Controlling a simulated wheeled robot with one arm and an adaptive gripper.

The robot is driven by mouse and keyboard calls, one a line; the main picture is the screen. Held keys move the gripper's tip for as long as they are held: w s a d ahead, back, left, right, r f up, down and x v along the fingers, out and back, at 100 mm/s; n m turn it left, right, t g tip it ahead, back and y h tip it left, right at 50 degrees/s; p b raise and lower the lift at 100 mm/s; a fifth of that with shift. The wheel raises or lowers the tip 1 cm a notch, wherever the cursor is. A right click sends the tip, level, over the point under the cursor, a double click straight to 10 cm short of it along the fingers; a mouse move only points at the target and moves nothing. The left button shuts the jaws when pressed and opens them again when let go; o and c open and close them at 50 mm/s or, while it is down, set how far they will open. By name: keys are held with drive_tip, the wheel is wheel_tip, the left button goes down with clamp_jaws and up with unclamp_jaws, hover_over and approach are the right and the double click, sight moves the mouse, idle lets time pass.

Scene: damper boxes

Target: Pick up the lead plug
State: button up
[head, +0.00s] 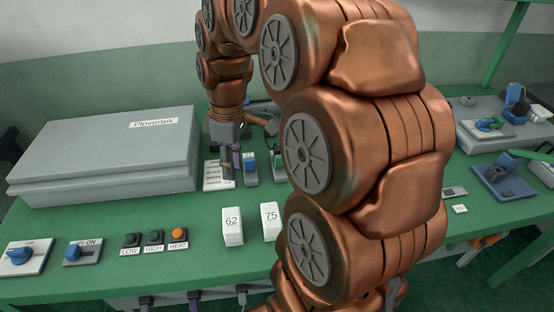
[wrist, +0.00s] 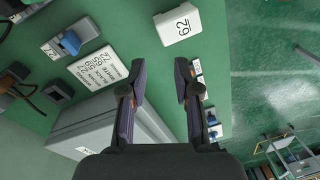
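My gripper (wrist: 159,68) is open and empty, with two dark fingers spread apart over the green bench. In the head view my gripper (head: 228,170) points down beside the printed label sheet (head: 213,182). The lead plug cannot be picked out for certain. In the wrist view a dark piece (wrist: 9,82) with a brown lead lies at the left edge, away from the fingers. My arm hides part of the bench.
White boxes marked 62 (head: 232,226) and 75 (head: 270,221) stand near the front. A grey Plovertek case (head: 105,155) fills the left. Blue switches (head: 20,256) and LOW, HIGH, HEAT buttons (head: 154,238) line the front left. A blue device (head: 503,180) lies right.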

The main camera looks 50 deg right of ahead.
drive_tip(key=w+d+f+n+b, duration=0.25)
drive_tip(key=w+d, duration=0.25)
drive_tip(key=d, duration=0.6)
drive_tip(key=n+t+b, duration=0.1)
drive_tip(key=n, duration=0.1)
hover_over(278, 148)
drive_tip(key=s, duration=0.1)
drive_tip(key=shift+d+f+m, duration=0.15)
drive_tip(key=shift+d+f, duration=0.05)
drive_tip(key=shift+f, duration=0.4)
drive_tip(key=shift+d+f+m, duration=0.1)
drive_tip(key=shift+d+f, duration=0.05)
drive_tip(key=shift+f, duration=0.4)
drive_tip(key=shift+w+a+f+p, duration=0.15)
drive_tip(key=shift+f+p, duration=0.1)
drive_tip(key=shift+f, duration=1)
drive_tip(key=shift+w+a+f+p, duration=0.1)
drive_tip(key=shift+w+f+p, duration=0.1)
drive_tip(key=shift+f, duration=1.05)
drive_tip(key=shift+w+a+f+p, duration=0.1)
drive_tip(key=shift+f+p, duration=0.15)
drive_tip(key=shift+f, duration=1)
drive_tip(key=c, duration=0.5)
drive_tip(key=shift+c, duration=0.2)
drive_tip(key=shift+r, duration=0.1)
